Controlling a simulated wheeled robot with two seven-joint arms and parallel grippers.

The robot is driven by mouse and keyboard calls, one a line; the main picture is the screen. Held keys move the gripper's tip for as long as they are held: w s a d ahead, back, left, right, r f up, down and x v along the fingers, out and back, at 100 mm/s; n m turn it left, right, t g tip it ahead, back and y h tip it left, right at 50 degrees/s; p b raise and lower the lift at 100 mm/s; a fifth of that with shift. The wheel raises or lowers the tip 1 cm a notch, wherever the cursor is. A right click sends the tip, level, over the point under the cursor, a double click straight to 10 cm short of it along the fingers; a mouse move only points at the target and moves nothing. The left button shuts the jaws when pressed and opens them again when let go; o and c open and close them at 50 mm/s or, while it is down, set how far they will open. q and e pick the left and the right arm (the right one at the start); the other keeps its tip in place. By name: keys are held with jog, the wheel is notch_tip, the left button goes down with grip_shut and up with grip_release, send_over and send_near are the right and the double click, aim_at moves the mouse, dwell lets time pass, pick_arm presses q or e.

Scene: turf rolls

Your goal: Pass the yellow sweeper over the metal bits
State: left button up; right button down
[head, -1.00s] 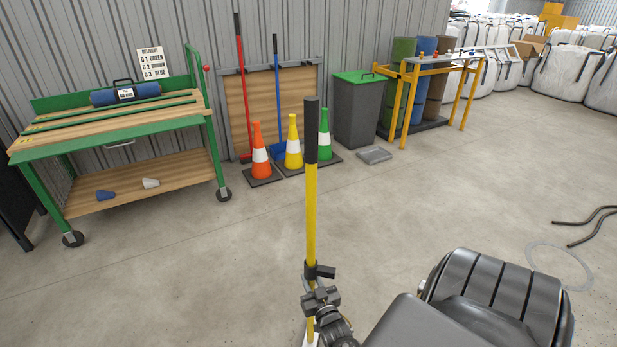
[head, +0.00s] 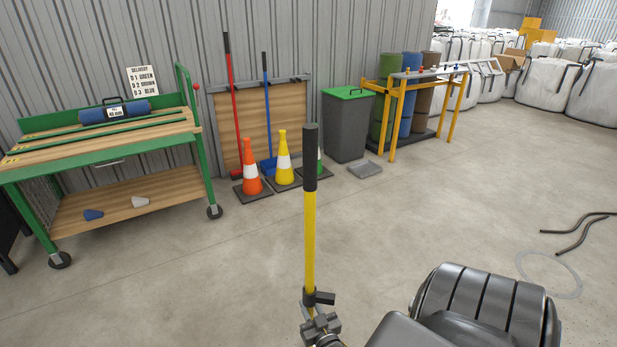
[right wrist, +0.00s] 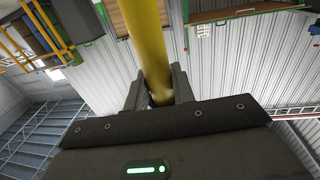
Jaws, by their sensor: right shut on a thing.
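The yellow sweeper's handle (head: 309,240) stands nearly upright in the middle of the head view, with a black grip at its top. My right gripper (head: 320,326) is shut on it low in the picture. The right wrist view shows the yellow shaft (right wrist: 147,45) between the two fingers of the right gripper (right wrist: 158,88). The sweeper's lower end is out of view. I cannot make out the metal bits for certain; a pale ring (head: 549,274) lies on the floor at right. My left gripper is not in view.
A green wheeled bench (head: 105,160) stands at left. Orange (head: 251,170) and yellow (head: 283,160) cones, a grey bin (head: 346,128) and a yellow-legged stand (head: 393,125) line the wall. Dark hoses (head: 575,235) lie at right. The middle floor is clear.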

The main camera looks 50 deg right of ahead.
jog(key=shift+s+d+r, duration=0.1)
jog(key=shift+s+d, duration=0.05)
jog(key=shift+d, duration=0.4)
jog(key=shift+s+d, duration=0.15)
jog(key=shift+d, duration=0.35)
jog(key=shift+a+x, duration=0.1)
jog(key=shift+x, duration=0.75)
jog(key=shift+a+x, duration=0.15)
jog(key=shift+x, duration=0.7)
jog(key=shift+w+r, duration=0.1)
jog(key=shift+w, duration=0.1)
jog(key=shift+b+x, duration=0.6)
jog(key=shift+x, duration=1.1)
jog(key=shift+w+a, duration=0.1)
jog(key=shift+w, duration=0.1)
jog(key=shift+a+b+x, duration=0.2)
jog(key=shift+b+x, duration=0.4)
jog(key=shift+x, duration=0.95)
jog(key=shift+w, duration=0.2)
